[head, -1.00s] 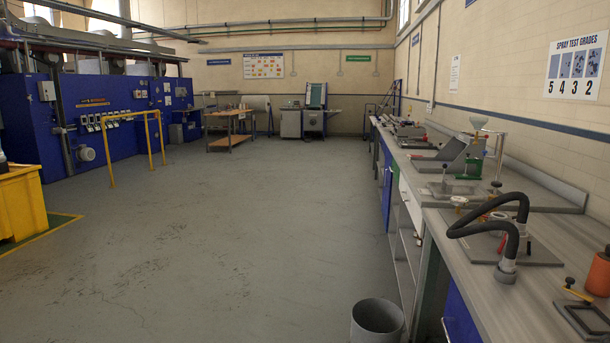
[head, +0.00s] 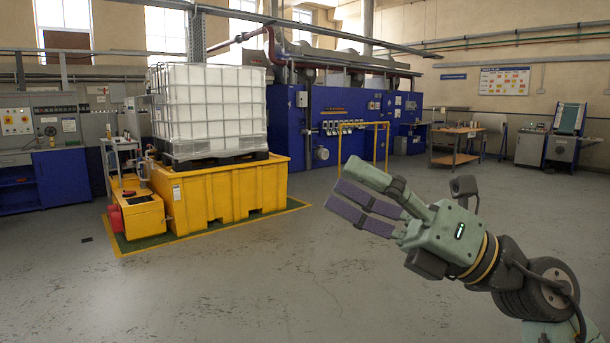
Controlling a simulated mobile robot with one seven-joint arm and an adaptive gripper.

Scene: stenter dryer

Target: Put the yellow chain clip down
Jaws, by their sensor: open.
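My gripper (head: 342,184) is in the head view, right of the middle, held up over the grey floor with its dark-padded fingers pointing left. It is open, and I see nothing between the fingers. I cannot make out a yellow chain clip anywhere in this view.
A yellow containment tub (head: 240,195) carries a white caged tank (head: 210,110) at left, with a yellow dosing unit (head: 137,212) beside it. A yellow rail (head: 376,124) stands before the blue dryer (head: 345,110). A wooden table (head: 455,135) is at the back. The floor (head: 250,290) ahead is clear.

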